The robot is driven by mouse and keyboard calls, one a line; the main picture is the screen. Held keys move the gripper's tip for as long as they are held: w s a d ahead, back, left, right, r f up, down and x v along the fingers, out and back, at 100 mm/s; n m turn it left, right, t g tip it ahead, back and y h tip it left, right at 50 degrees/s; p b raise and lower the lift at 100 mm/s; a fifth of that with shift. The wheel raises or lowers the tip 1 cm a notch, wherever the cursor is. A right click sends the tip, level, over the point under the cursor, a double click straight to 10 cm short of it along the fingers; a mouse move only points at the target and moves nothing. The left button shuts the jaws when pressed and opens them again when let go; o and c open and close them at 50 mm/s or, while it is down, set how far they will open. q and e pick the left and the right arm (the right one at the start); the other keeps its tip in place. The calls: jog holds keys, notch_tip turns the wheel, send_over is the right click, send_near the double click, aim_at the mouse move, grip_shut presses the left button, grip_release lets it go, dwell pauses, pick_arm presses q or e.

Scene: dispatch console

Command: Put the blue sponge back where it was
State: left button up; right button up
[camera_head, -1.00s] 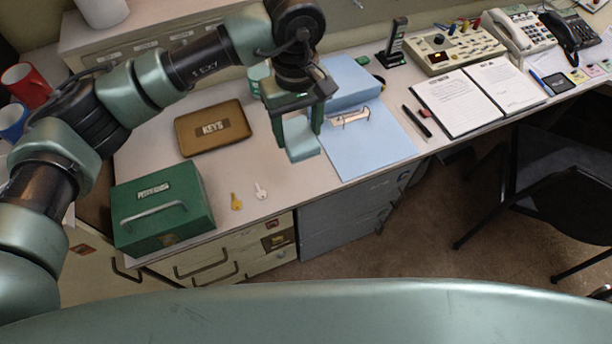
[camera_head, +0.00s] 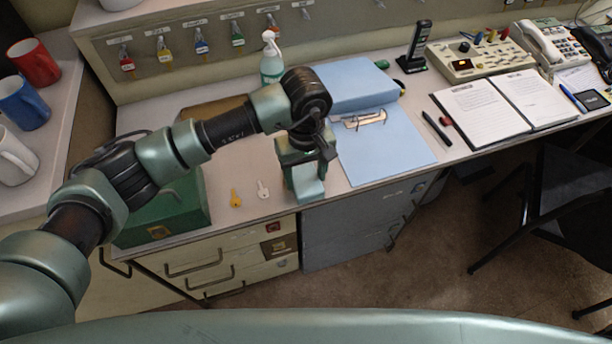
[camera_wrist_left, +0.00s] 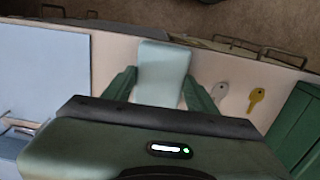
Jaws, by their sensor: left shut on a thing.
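My left gripper (camera_head: 304,182) is shut on the pale blue sponge (camera_head: 308,190) near the desk's front edge, between the white key and the blue binder. In the left wrist view the sponge (camera_wrist_left: 162,72) is between the two green fingers and sticks out past them. I cannot tell whether the sponge touches the desk top. My right gripper is not in view.
Left of the sponge lie a white key (camera_head: 263,189) and a brass key (camera_head: 236,199), then a green cash box (camera_head: 165,212), partly behind my arm. Right is an open blue binder (camera_head: 385,150). A spray bottle (camera_head: 271,62) stands behind.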

aim_at(305, 179)
pick_arm(q)
jog(key=shift+f, duration=0.15)
jog(key=o, duration=1.5)
jog(key=shift+c, duration=0.2)
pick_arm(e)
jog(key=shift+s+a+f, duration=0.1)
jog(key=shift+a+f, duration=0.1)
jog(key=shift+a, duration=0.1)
pick_arm(q)
jog(key=shift+r, duration=0.45)
notch_tip(305, 179, up, 12)
jog(key=p, duration=0.4)
jog(key=shift+f, duration=0.25)
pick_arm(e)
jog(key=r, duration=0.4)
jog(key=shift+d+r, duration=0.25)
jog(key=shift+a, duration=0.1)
